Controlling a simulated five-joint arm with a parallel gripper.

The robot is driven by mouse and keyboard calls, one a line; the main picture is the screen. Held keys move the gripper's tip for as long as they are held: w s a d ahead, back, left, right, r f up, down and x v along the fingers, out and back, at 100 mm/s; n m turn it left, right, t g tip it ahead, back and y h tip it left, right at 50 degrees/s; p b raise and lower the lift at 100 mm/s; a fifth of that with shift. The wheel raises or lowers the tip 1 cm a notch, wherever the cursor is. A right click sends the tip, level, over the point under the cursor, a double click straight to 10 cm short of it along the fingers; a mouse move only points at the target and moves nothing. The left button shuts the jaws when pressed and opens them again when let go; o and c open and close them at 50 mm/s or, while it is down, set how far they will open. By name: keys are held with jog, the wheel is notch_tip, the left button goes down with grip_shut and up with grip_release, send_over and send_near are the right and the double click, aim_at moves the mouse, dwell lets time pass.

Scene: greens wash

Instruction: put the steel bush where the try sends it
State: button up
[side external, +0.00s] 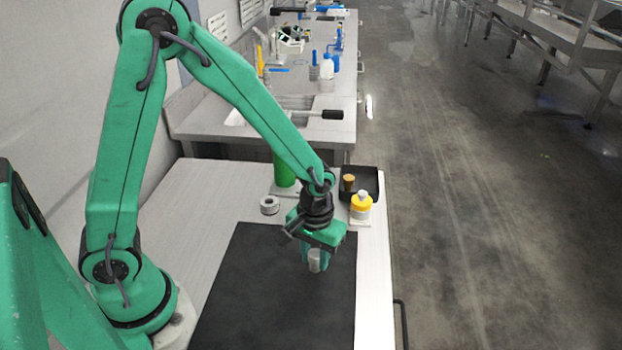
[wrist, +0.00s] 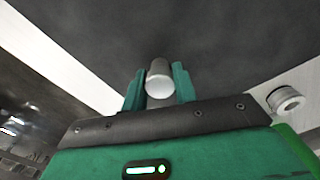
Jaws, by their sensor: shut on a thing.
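My gripper (side external: 316,258) points down over the black mat (side external: 275,300), near its right side. It is shut on a short grey cylinder, which I take as the steel bush (side external: 315,266). In the wrist view the steel bush (wrist: 159,82) sits between the two green fingers, with a pale round end showing. A grey ring with a hole (side external: 269,205) stands on the white table beyond the mat, left of my gripper. The ring also shows at the right of the wrist view (wrist: 285,100).
A black tray (side external: 371,181) at the back right holds an orange-brown cylinder (side external: 349,183). A yellow-and-white bottle (side external: 361,206) stands just in front of the tray. A tall green cylinder (side external: 284,172) stands behind the ring. The mat is otherwise clear.

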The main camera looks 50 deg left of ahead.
aim_at(315, 253)
jog(key=shift+f, duration=0.15)
jog(key=o, duration=1)
jog(key=shift+r, duration=6.15)
jog(key=shift+s+a+r+m+t, duration=0.7)
jog(key=shift+s+a+r+t, duration=0.25)
jog(key=shift+s+a+r, duration=0.65)
jog(key=shift+s+a+r+m+t, duration=0.7)
jog(key=shift+s+a+r+t, duration=0.3)
jog(key=shift+s+r, duration=1.05)
jog(key=shift+s+a+r+m+t, duration=0.8)
jog(key=shift+s+a+r, duration=0.75)
jog(key=shift+s, duration=0.35)
